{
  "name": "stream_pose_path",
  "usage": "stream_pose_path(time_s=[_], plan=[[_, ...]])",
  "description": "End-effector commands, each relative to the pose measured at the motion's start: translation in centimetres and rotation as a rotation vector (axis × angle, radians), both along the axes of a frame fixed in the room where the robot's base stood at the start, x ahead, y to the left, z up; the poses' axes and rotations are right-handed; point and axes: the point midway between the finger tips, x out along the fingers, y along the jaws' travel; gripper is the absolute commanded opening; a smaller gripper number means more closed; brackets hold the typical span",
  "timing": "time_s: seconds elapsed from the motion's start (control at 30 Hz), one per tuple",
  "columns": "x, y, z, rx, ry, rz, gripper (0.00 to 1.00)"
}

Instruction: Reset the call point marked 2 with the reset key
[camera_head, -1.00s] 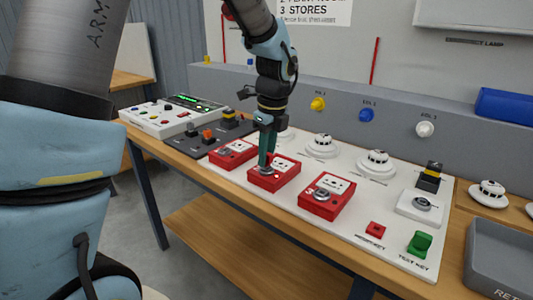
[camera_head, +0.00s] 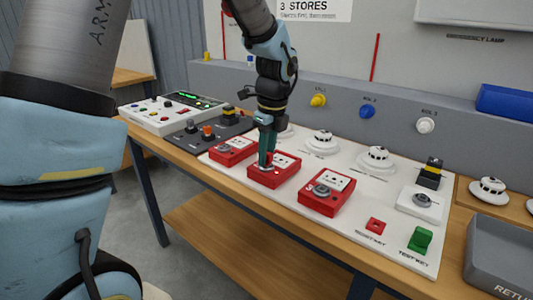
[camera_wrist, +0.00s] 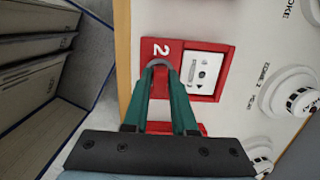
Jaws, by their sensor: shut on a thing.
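Call point 2 (camera_head: 285,174) is a red box with a white window, the middle one of three on the white board. In the wrist view its number 2 and window (camera_wrist: 205,70) show clearly. My gripper (camera_head: 266,165) points down at its left part, with its teal fingertips (camera_wrist: 163,70) at the round grey lock below the number. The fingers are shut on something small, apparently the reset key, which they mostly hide. How deep it sits in the lock cannot be told. The red reset key holder (camera_head: 375,226) at the board's front looks empty.
Call point 3 (camera_head: 325,193) stands to the right and another red call point (camera_head: 232,151) to the left. White detectors (camera_head: 376,160) stand behind. A green test key (camera_head: 420,240) is at the front right, beside a grey tray (camera_head: 500,250).

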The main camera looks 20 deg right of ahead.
Motion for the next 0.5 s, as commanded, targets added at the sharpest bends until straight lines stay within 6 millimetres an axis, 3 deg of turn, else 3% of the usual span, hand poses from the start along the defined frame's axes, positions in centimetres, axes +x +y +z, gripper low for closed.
stream_pose_path(time_s=[0.5], plan=[[-0.01,0.06,0.15,0.001,0.001,-0.155,0.00]])
